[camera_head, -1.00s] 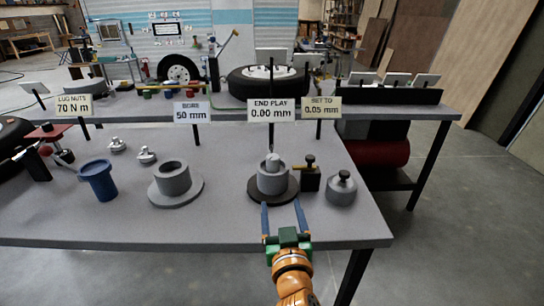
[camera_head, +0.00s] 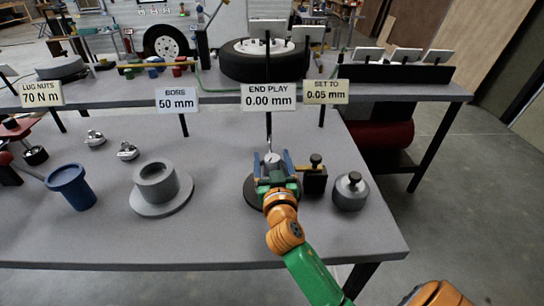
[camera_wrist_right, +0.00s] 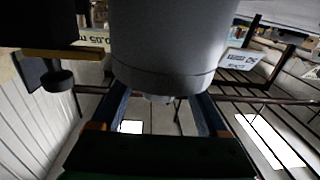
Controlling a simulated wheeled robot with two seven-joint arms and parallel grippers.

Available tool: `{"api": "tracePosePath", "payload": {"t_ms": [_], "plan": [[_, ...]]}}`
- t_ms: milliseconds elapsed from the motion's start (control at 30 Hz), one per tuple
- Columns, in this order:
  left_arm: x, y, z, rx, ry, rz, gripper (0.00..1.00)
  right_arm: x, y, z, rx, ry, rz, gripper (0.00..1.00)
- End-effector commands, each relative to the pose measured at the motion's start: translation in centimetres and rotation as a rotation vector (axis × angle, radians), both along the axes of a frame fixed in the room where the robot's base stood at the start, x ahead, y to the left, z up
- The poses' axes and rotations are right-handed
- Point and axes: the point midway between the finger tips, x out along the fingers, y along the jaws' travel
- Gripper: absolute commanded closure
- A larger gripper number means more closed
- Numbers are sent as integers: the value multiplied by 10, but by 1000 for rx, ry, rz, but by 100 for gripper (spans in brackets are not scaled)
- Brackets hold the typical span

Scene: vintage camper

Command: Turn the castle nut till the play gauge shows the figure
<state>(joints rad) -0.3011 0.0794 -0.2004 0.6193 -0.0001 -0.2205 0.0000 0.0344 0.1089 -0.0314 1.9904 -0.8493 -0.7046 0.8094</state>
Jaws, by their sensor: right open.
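The hub with its grey spindle end (camera_head: 272,158) stands on a dark round base (camera_head: 251,193) near the table's right side. My right gripper (camera_head: 275,162) is open, its blue fingers on either side of the spindle top. In the wrist view a grey cylinder (camera_wrist_right: 175,45) fills the top middle, with the fingers (camera_wrist_right: 160,112) to its left and right; contact cannot be told. The castle nut cannot be made out clearly behind the gripper. The play gauge sign (camera_head: 268,97) reads END PLAY 0.00 mm. The target sign (camera_head: 326,91) reads SET TO 0.05 mm. My left gripper is out of view.
A black block with a knob (camera_head: 314,180) stands close right of the hub, with a grey knobbed cylinder (camera_head: 350,193) beyond it. A grey flanged ring (camera_head: 158,185) and a blue cup (camera_head: 71,187) stand left. The front table strip is clear.

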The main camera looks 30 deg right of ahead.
Motion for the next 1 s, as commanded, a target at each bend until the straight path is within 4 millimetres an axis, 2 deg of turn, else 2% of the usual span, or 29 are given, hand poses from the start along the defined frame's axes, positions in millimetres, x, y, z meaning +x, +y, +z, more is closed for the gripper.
{"api": "tracePosePath", "payload": {"t_ms": [167, 200, 400, 467, 500, 767, 1000], "plan": [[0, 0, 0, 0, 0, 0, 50, 1, 0, -1, 1, 0, 0, 24], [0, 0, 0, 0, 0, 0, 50, 1, 0, -1, 1, 0, 0, 26], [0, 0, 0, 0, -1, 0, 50, 0, 0, -1, 0, 1, 0, 80], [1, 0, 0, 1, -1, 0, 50, 0, 0, -1, 0, 1, 0, 96], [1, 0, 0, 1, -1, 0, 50, 0, 0, -1, 0, 1, 0, 100], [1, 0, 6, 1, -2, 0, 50, 0, -1, 1, -1, 3, 36, 100], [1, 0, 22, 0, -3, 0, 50, 0, -1, 3, -2, 4, 176, 100]]}}
